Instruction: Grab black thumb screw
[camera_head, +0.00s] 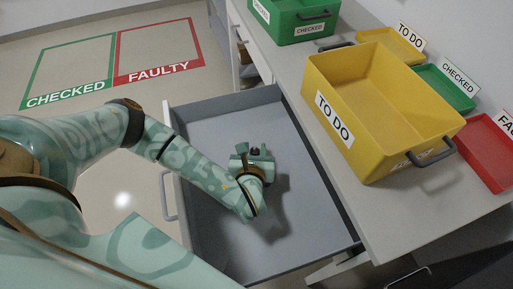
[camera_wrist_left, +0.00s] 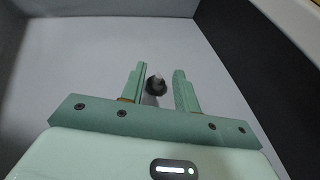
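The black thumb screw (camera_wrist_left: 156,85) shows in the left wrist view between the fingers of my left gripper (camera_wrist_left: 159,75), a little past the palm. It is a small dark round piece with a greyish top. The fingers are apart, with a gap on each side of the screw. In the head view my left gripper (camera_head: 254,154) is inside the open grey drawer (camera_head: 225,128), and a small dark spot between its fingers looks like the screw (camera_head: 255,152). I cannot tell how high the fingers are above the drawer floor. My right gripper is not in view.
The drawer walls surround my left gripper; the floor around it looks bare. On the counter right of the drawer stand a yellow TO DO bin (camera_head: 335,125), a green CHECKED bin (camera_head: 295,28), and small yellow (camera_head: 390,42), green (camera_head: 445,88) and red (camera_head: 485,150) trays.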

